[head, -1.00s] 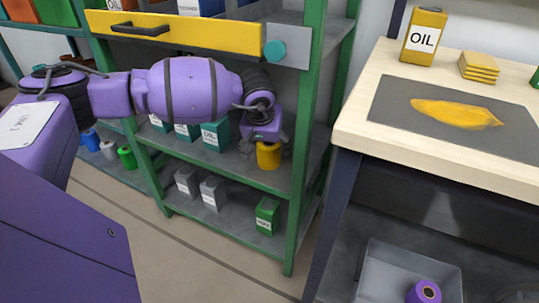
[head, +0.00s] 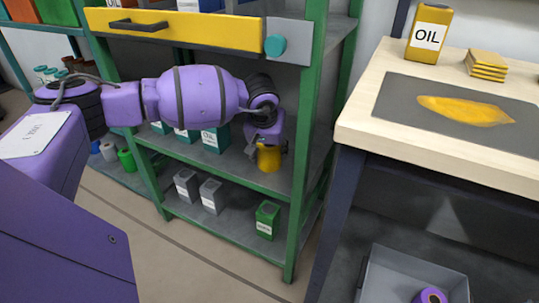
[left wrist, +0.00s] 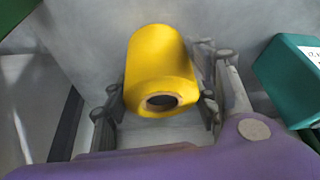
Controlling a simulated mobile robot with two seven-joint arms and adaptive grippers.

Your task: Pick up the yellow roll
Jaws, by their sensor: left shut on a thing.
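The yellow roll (head: 268,157) stands on the middle shelf of the green-framed rack in the head view, at the shelf's right end. In the left wrist view the yellow roll (left wrist: 160,70) shows its side and its dark core hole. My left gripper (head: 266,143) is above the roll, with its fingers on either side of it. In the left wrist view the left gripper (left wrist: 160,108) is shut on the roll. Whether the roll is clear of the shelf, I cannot tell. My right gripper is not in view.
Teal boxes (head: 215,138) stand left of the roll; one also shows in the left wrist view (left wrist: 285,75). A green rack post (head: 305,150) is close on the right. Grey boxes (head: 187,186) and a green box (head: 267,219) are below. A workbench (head: 360,120) stands at right.

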